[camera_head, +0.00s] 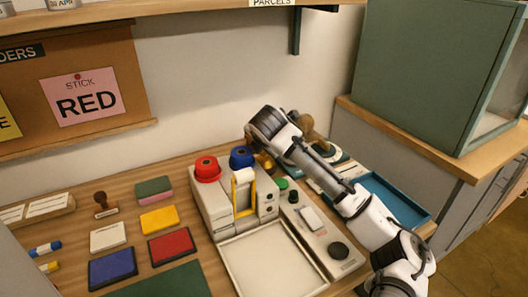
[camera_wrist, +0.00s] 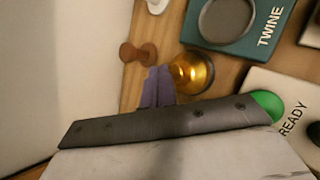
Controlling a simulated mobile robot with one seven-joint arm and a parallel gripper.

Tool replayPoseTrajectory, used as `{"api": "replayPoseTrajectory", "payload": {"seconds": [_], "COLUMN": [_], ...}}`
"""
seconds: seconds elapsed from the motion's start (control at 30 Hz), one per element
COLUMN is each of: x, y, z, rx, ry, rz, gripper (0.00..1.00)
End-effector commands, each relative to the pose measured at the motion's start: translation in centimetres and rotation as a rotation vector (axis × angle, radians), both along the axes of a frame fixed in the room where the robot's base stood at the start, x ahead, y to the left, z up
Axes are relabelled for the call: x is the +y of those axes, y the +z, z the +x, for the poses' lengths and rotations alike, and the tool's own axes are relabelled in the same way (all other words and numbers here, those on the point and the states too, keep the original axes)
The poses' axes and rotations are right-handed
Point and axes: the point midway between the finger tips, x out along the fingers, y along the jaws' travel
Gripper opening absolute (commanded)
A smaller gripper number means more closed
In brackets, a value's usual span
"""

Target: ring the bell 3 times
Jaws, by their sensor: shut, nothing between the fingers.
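The bell (camera_wrist: 193,72) is a shiny gold dome on the wooden table in the wrist view. In the head view a small part of the gold bell (camera_head: 264,163) shows below my wrist, behind the white boxes. My gripper (camera_wrist: 158,74) shows two purple-grey fingers that are shut together with nothing between them. Its fingertips are just left of the bell in the wrist view; I cannot tell whether they touch it. In the head view the fingers are hidden behind my arm.
Red (camera_head: 207,168) and blue (camera_head: 241,157) rolls stand on white boxes beside the bell. A wooden knob (camera_wrist: 135,52) and a teal twine box (camera_wrist: 238,28) are near it. A green button (camera_wrist: 266,104) is to the right. An empty white tray (camera_head: 271,264) lies in front.

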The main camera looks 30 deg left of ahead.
Motion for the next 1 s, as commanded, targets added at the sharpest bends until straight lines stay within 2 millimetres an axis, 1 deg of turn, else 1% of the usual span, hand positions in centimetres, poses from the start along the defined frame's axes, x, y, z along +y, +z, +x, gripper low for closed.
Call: {"api": "replayPoseTrajectory", "payload": {"seconds": [0.1, 0.47, 1.0], "x": [-0.01, -0.01, 0.00], "y": [-0.36, -0.37, -1.02], "z": [0.01, 0.01, 0.00], "rx": [0.000, -0.001, 0.000], "ry": [0.000, -0.001, 0.001], "rz": [0.000, 0.000, -0.001], "gripper": [0.00, 0.00, 0.00]}}
